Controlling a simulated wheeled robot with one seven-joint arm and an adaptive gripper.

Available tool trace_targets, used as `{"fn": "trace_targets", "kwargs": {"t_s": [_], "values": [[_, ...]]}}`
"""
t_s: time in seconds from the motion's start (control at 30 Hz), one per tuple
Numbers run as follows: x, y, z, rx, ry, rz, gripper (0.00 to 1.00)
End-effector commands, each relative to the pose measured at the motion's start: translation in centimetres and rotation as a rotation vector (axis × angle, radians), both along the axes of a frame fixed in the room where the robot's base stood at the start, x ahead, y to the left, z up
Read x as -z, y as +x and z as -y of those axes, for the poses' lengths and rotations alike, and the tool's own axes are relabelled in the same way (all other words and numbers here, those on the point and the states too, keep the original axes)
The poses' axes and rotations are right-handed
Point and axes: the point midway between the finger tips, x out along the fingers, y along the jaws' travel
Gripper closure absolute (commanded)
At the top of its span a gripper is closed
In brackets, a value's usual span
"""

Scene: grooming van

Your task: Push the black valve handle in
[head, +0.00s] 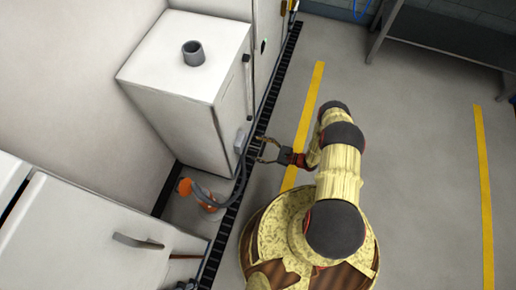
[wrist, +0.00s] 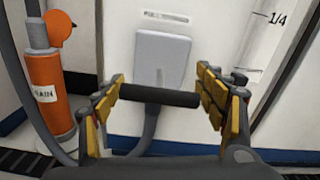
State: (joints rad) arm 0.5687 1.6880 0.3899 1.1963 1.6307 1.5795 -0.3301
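The black valve handle (wrist: 158,95) is a horizontal bar in the wrist view, in front of a pale grey plate (wrist: 162,58) on a white cabinet front. A grey hose or stem runs down behind it. My gripper (wrist: 160,98) is open, with its yellow-padded fingers spread to either side of the bar. The bar's ends lie close to the fingers in the picture; whether they touch I cannot tell. In the head view my gripper (head: 263,150) is open by the cabinet's lower front corner, and the handle is too small to make out.
An orange cylinder (wrist: 46,90) marked "AIN", partly hidden, stands left, with an orange disc (wrist: 57,28) above it. The tall white cabinet (head: 185,85) and a lower white unit (head: 85,245) stand left. A metal table (head: 440,30) is at upper right. Floor right of me is clear.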

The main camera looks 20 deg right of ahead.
Motion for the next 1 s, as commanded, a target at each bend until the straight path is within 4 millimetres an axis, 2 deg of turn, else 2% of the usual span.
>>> {"fn": "trace_targets", "kwargs": {"t_s": [0.77, 1.0], "values": [[0.07, -0.18, -0.13, -0.002, 0.002, -0.003, 0.76], [0.09, -0.21, -0.15, -0.002, 0.003, -0.004, 0.79]]}}
